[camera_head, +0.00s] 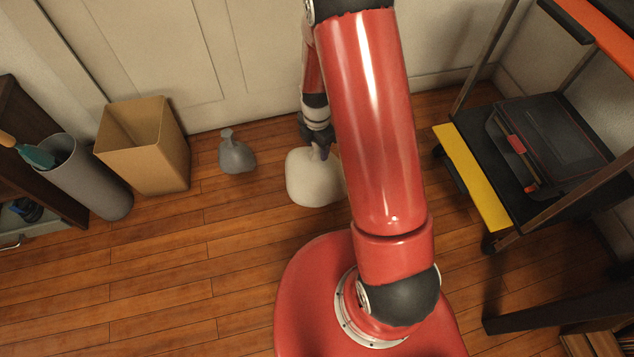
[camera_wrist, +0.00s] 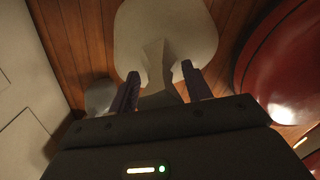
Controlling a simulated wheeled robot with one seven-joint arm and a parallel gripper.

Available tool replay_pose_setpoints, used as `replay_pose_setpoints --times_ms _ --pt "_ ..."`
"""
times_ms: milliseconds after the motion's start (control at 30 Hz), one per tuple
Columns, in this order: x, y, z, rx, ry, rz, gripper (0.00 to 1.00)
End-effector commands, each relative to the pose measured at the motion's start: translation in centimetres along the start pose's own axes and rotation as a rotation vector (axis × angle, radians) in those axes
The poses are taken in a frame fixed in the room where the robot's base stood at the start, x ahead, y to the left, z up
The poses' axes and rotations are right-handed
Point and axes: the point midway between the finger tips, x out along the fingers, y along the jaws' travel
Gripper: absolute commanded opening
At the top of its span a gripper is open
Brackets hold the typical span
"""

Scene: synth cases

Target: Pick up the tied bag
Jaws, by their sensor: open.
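A pale, whitish tied bag (camera_head: 308,182) stands on the wooden floor beside my red arm, which hides part of its right side. My gripper (camera_head: 319,147) is directly above it, at its neck. In the wrist view the pale bag (camera_wrist: 150,22) fills the top middle, and its narrow neck runs down between the two dark fingers of my gripper (camera_wrist: 160,70). The fingers are open, with a gap on each side of the neck. A smaller grey bag with a gathered neck (camera_head: 237,157) stands to the left; it also shows in the wrist view (camera_wrist: 100,97).
An open cardboard box (camera_head: 150,160) and a grey bin (camera_head: 90,185) stand at the left. A cart with a yellow-edged shelf (camera_head: 470,178) holds a dark case (camera_head: 550,145) at the right. A wall runs close behind the bags. Floor (camera_head: 180,270) at front left is clear.

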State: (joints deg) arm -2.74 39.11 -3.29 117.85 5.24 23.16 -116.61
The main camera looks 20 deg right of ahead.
Motion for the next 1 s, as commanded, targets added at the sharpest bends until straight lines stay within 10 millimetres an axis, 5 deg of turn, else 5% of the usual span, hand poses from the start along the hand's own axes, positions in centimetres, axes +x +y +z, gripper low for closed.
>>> replay_pose_setpoints --times_ms 233,600,1000 --pt "0.10 0.01 0.00 0.000 0.000 0.000 0.48" --pt "0.08 0.00 0.00 0.000 0.000 0.000 0.00" --pt "0.06 0.00 -0.01 0.000 0.000 0.000 0.00"
